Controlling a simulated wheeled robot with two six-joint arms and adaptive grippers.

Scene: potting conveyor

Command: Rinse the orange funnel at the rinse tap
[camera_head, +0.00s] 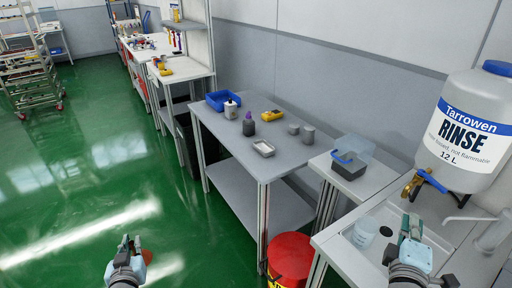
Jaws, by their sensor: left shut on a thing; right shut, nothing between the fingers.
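My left gripper (127,243) is at the lower left over the green floor, shut on the orange funnel (148,257). Only a small orange part of the funnel shows beside the fingers; the rest is hidden. The rinse tap (411,186) is brass with a blue lever, at the base of a large white container (464,135) labelled "RINSE 12 L" at the right. My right gripper (408,232) is shut and empty, over the sink bench below the tap. The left gripper and funnel are far from the tap.
A translucent cup (364,232) stands in the sink area, left of my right gripper. A pale spout (467,219) rises at the right. A red bin (290,258) stands below the bench. The grey table (222,138) holds bottles, a blue tray and a yellow device.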

